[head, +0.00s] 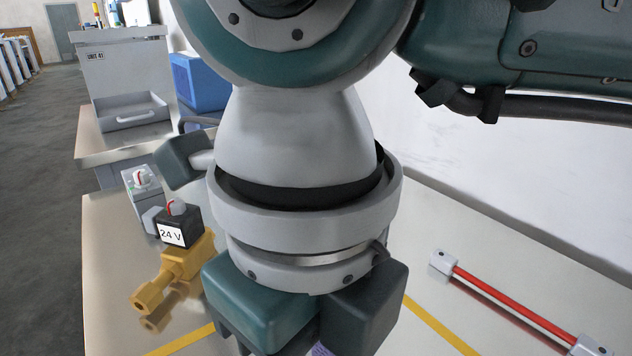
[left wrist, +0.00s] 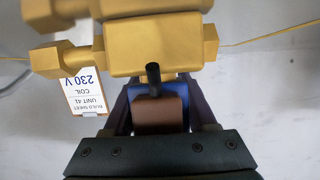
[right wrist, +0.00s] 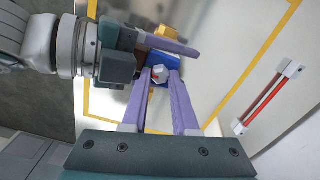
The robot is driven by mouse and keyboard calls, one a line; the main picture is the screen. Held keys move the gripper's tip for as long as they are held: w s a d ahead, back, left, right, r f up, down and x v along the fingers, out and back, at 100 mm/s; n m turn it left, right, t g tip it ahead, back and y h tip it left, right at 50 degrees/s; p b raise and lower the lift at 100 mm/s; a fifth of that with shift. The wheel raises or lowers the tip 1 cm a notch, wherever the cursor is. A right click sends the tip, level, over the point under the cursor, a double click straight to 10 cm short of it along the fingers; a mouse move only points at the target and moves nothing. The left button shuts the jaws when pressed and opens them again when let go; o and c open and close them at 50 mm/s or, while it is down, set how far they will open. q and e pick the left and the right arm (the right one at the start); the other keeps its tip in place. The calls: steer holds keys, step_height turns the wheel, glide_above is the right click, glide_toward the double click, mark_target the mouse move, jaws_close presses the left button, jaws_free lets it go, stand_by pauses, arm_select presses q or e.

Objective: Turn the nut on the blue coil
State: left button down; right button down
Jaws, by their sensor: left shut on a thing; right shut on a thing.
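The blue coil (right wrist: 162,58) sits on a yellow valve body (left wrist: 155,45). A silver nut (right wrist: 159,74) with a red mark is on its top in the right wrist view. My right gripper (right wrist: 160,80) has its purple fingers on either side of the nut and is shut on it. My left gripper (left wrist: 160,118) comes in from the side and is shut on the coil, which also shows in the left wrist view (left wrist: 160,90) with a brown block on it. In the head view my arm hides the coil and nut.
A yellow valve (head: 185,262) with a black 24 V coil (head: 180,228) stands left on the bench. A grey unit (head: 142,190) is behind it. A red bar (head: 510,302) lies right. A 230 V build sheet (left wrist: 85,95) shows beside the valve. Yellow tape (head: 440,327) marks the bench.

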stand_by(0.3)
steer(key=c, duration=0.7)
jaws_free()
